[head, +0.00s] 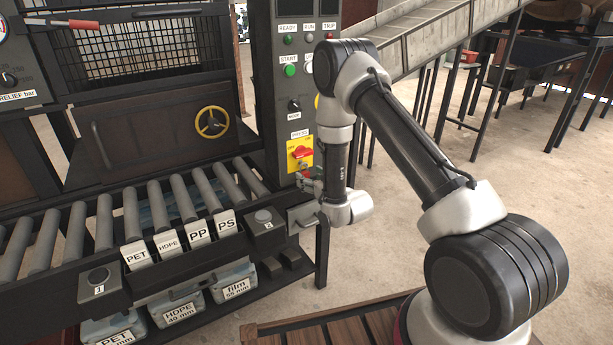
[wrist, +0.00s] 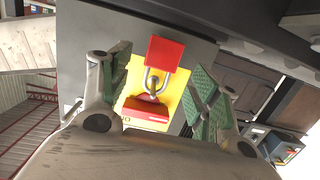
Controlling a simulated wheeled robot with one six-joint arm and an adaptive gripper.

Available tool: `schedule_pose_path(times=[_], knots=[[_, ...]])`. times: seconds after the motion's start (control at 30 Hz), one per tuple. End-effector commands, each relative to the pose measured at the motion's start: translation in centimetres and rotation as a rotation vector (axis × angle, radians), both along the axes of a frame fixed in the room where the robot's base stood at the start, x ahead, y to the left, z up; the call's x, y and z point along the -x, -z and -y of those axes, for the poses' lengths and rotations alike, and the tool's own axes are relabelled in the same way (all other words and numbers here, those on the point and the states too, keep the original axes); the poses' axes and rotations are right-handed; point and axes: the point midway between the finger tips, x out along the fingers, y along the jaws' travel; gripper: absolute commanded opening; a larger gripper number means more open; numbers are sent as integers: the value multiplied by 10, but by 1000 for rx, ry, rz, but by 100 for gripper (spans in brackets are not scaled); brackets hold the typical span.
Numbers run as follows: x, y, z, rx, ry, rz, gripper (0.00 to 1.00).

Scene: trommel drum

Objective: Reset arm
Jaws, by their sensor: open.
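My gripper (head: 309,183) is in front of the lower part of the grey control column (head: 290,110). In the wrist view its two green-padded fingers (wrist: 160,65) stand wide apart with nothing held between them. Beyond them a red padlock (wrist: 165,53) hangs by its shackle at the red switch handle (wrist: 146,112) on a yellow plate (wrist: 185,98). In the head view the red handle (head: 300,151) and yellow plate (head: 291,162) show just above the gripper. The padlock cannot be made out clearly there. I cannot tell whether the fingers touch anything.
A roller conveyor (head: 130,215) with PET, HDPE, PP and PS blocks (head: 198,232) lies left of my arm. Labelled bins (head: 183,312) stand below. A yellow handwheel (head: 211,122) is on a brown panel behind. An inclined chute (head: 430,35) rises at the back; open floor lies right.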

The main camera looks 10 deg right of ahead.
Motion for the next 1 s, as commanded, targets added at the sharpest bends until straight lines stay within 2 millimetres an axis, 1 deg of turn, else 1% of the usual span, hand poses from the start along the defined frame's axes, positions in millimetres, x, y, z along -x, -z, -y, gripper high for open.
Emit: schedule_pose_path(times=[0.03,0.1,0.2,0.3,0.47,0.57,0.67,0.7,0.73,0.8,0.87,0.9,0.97,1.0], knots=[[12,-1,4,0,1,-4,62],[28,-3,9,0,1,-4,62],[48,-6,16,0,1,-4,62],[64,-9,21,1,0,-2,62],[79,-10,25,1,0,-9,62],[86,8,27,22,-3,-85,62],[101,50,30,75,-5,-269,62],[114,72,34,106,-5,-373,62],[126,90,38,130,-4,-457,62],[155,118,47,185,2,-649,62],[174,123,56,227,9,-786,62],[187,121,62,252,17,-871,62],[203,110,72,284,33,-987,62],[214,97,78,303,44,-1058,62]])
